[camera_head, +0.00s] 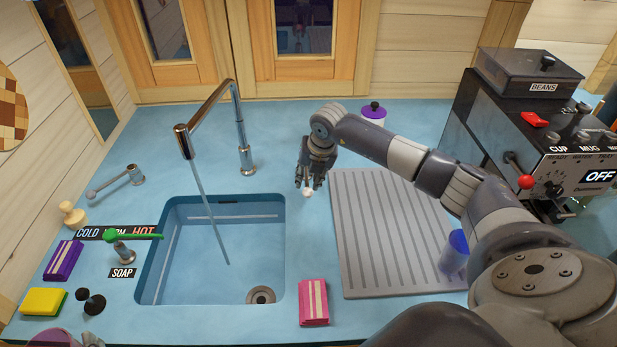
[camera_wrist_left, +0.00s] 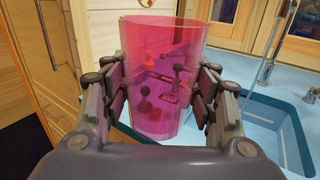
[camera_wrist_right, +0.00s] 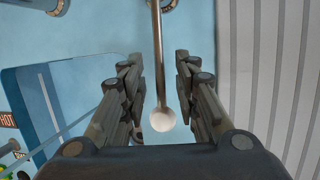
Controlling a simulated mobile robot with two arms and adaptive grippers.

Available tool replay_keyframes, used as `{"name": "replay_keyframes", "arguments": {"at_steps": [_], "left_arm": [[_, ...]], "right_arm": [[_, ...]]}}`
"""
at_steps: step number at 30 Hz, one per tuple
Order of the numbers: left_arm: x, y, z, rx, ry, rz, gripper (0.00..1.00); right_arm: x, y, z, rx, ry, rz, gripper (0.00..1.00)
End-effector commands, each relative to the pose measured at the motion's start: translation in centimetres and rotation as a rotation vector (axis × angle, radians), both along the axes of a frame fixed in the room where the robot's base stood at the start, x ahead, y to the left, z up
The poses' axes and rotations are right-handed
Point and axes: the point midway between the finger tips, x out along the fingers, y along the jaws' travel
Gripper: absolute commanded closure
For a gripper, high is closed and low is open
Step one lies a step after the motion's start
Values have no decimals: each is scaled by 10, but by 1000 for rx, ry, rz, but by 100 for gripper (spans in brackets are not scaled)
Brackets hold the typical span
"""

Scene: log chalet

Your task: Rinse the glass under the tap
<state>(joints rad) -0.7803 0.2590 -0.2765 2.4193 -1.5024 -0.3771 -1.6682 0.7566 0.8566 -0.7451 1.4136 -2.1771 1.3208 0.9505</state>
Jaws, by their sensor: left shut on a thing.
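The chrome tap (camera_head: 184,142) stands behind the sink, and a thin stream (camera_head: 208,212) runs from its spout into the basin (camera_head: 190,270). My left gripper (camera_wrist_left: 162,95) is shut around the sides of a clear pink glass (camera_wrist_left: 160,60). The glass also shows partly at the bottom left of the head view (camera_head: 52,339), outside the sink. My right gripper (camera_head: 312,182) is over the counter right of the tap. In the right wrist view its fingers (camera_wrist_right: 159,80) are apart, with a metal rod and its white ball end (camera_wrist_right: 162,120) between them.
A green lever (camera_head: 140,236) lies beside the COLD-WARM-HOT label. A ribbed drainboard (camera_head: 385,225) with a blue cup (camera_head: 454,252) is right of the sink. Pink (camera_head: 313,302), purple (camera_head: 63,260) and yellow (camera_head: 43,302) blocks lie around the sink. A coffee machine (camera_head: 500,135) stands at right.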

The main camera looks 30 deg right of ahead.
Motion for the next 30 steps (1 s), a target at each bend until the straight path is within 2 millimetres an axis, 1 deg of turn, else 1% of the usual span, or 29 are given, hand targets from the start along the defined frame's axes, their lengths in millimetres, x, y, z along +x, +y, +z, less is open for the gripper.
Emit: {"name": "replay_keyframes", "arguments": {"at_steps": [5,12,15,18,23,30], "left_arm": [[0,0,1,0,-1,0,75],[0,0,1,0,-1,0,75],[0,0,1,0,-1,0,75],[0,0,1,0,-1,0,75],[0,0,1,0,-1,0,75],[0,0,1,0,-1,0,75]], "right_arm": [[-7,-1,25,-1,-5,0,71],[-23,-2,74,-1,-5,0,71],[-29,-2,91,-1,-5,0,71],[-33,-2,103,0,-2,0,71],[-36,-2,111,-1,-2,-1,71],[-37,-2,112,0,-1,-1,71]]}}
